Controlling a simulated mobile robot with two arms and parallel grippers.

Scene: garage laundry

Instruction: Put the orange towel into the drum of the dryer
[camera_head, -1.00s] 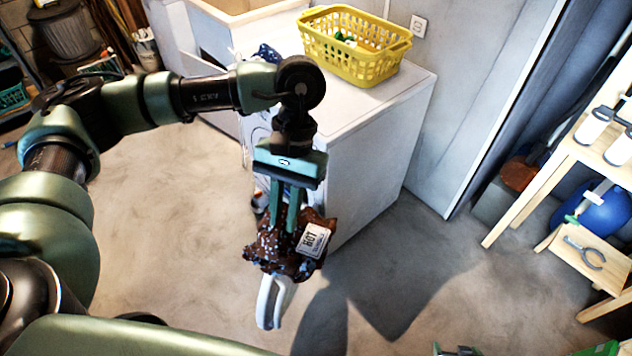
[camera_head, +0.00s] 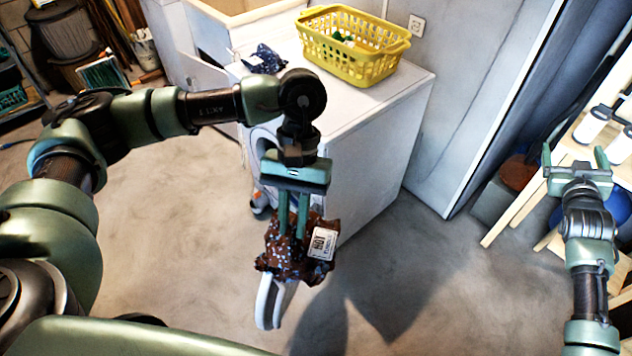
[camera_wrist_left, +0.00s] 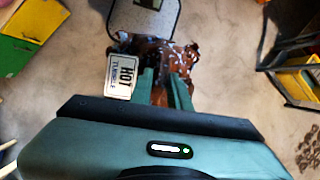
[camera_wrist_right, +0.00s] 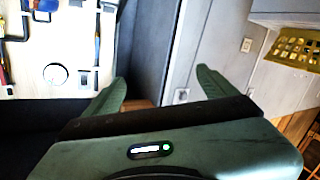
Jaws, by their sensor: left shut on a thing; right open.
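My left gripper (camera_head: 292,228) is shut on a crumpled, speckled brown-orange cloth (camera_head: 284,262), which looks like the orange towel. A white label (camera_head: 322,243) reading "HOT" is on it. The left wrist view also shows the cloth (camera_wrist_left: 183,62) between the fingers. The cloth hangs in front of a white front-loading machine (camera_head: 365,165), apparently the dryer. Part of its round front (camera_head: 262,148) shows; my left arm hides the rest, and the drum inside cannot be seen. My right gripper (camera_head: 574,160) is open and empty at the right, before the shelf.
A yellow basket (camera_head: 352,62) and a dark blue patterned cloth (camera_head: 264,60) lie on the machine top. A wooden shelf (camera_head: 515,205) with white containers stands at the right. Bare concrete floor (camera_head: 170,220) is clear to the left.

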